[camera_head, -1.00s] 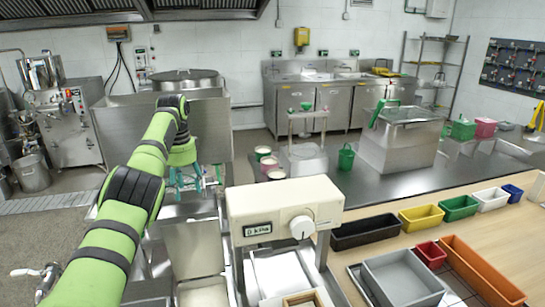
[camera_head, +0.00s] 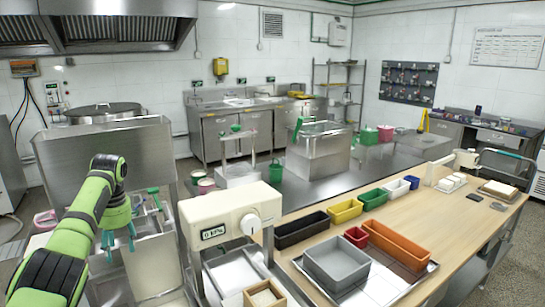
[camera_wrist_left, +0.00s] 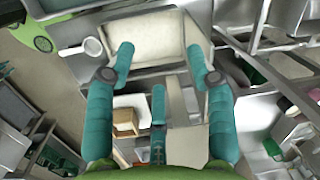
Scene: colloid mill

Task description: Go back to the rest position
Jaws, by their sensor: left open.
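My left arm comes in from the left in the head view, and its green and teal left gripper (camera_head: 118,246) points down over the steel sink-like unit at the left. The gripper's teal fingers are spread apart and empty. In the left wrist view the open fingers (camera_wrist_left: 163,65) have a pale rectangular tray (camera_wrist_left: 158,38) beyond them, with nothing gripped. My right gripper is not in view.
A cream gauge box (camera_head: 228,217) stands right of my gripper. Coloured bins, including a black one (camera_head: 301,230) and a yellow one (camera_head: 346,210), line the wooden table (camera_head: 440,225). A grey tray (camera_head: 337,262) lies near its front. A large pot (camera_head: 104,112) stands behind.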

